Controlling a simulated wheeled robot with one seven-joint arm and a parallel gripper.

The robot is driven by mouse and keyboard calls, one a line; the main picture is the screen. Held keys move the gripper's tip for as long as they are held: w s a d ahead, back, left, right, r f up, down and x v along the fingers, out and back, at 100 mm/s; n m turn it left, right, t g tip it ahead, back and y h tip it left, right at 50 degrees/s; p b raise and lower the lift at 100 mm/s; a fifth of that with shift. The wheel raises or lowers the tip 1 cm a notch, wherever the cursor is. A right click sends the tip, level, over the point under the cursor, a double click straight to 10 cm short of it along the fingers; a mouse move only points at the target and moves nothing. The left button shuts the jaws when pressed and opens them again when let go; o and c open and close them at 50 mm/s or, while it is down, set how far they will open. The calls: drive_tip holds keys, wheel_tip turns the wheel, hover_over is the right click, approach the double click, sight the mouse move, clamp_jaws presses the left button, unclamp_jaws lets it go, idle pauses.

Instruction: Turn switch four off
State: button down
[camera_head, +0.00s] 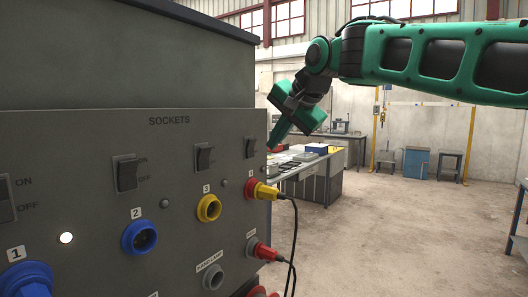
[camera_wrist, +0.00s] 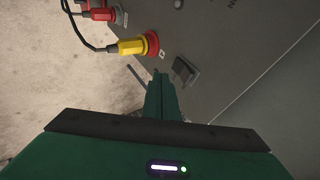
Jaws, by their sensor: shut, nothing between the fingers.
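Switch four (camera_head: 250,147) is a dark rocker at the far right of the top row on the grey sockets panel (camera_head: 110,215), above red socket 4. It also shows in the wrist view (camera_wrist: 186,70), just right of my fingertips. My gripper (camera_head: 271,147) is shut and empty, beside the panel's right edge at the switch's height. In the wrist view its green fingers (camera_wrist: 160,80) point toward the panel, close to the switch; I cannot tell whether they touch it. The rocker's tilt is too small to read.
A yellow plug (camera_head: 266,191) sits in socket 4 below the switch, with a black cable hanging down. A red plug (camera_head: 265,251) is lower. Switch three (camera_head: 205,157) is to the left.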

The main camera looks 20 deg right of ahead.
drive_tip(key=v, duration=0.5)
drive_tip(key=shift+s+r, duration=0.3)
drive_tip(key=shift+f, duration=0.1)
drive_tip(key=s+d+f+n+g+h, duration=0.15)
drive_tip(key=s+d+f, duration=0.35)
drive_tip(key=f, duration=0.5)
drive_tip(key=s+d+f+g, duration=0.3)
drive_tip(key=s+f, duration=0.4)
drive_tip(key=f, duration=0.2)
drive_tip(key=s+d+f+n+g, duration=0.1)
drive_tip(key=s+d+f+g, duration=0.3)
drive_tip(key=f, duration=0.6)
drive_tip(key=s+f+n+g, duration=0.1)
drive_tip(key=s+f+n, duration=0.1)
drive_tip(key=s+f, duration=0.8)
drive_tip(key=s, duration=0.4)
drive_tip(key=shift+a+f, duration=0.3)
drive_tip(key=shift+y, duration=0.25)
drive_tip(key=shift+w+f, duration=0.2)
drive_tip(key=shift+w, duration=0.5)
